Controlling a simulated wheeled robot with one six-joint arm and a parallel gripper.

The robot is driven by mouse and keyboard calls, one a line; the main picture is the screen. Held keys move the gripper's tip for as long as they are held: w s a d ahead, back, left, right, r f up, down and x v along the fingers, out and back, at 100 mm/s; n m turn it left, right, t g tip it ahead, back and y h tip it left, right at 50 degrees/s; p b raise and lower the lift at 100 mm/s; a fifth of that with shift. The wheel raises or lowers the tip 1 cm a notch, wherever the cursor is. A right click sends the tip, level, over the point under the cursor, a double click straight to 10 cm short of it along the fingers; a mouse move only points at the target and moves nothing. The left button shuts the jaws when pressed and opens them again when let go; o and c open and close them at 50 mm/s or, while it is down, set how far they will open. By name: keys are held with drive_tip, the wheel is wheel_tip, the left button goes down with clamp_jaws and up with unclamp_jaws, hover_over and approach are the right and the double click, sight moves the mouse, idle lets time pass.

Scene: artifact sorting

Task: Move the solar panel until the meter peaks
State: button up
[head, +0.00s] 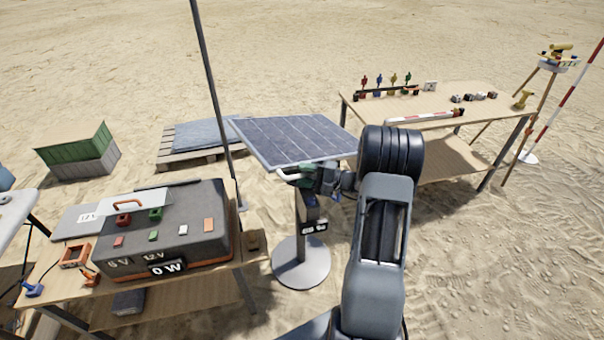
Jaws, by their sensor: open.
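The solar panel (295,138) is a dark blue gridded sheet, tilted, on a post with a round grey base (301,262). A white handle (287,176) sticks out below its near edge. My gripper (312,177) is at the panel's near edge beside this handle, with its jaws open. Whether the handle lies between the jaws I cannot tell, as the fingers are small and dark. A small black display (314,227) on the post shows a reading that looks like 65 %. A grey power box (190,240) on the left table reads 0 W.
The left table (262,262) also holds an orange frame (74,256) and small parts. The right table (470,112) carries colored pieces and a red-white rod (420,118). A thin pole (212,80) stands behind the box. A pallet and crates lie on the sand.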

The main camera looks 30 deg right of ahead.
drive_tip(key=shift+w+a, duration=0.15)
clamp_jaws()
idle(0.4)
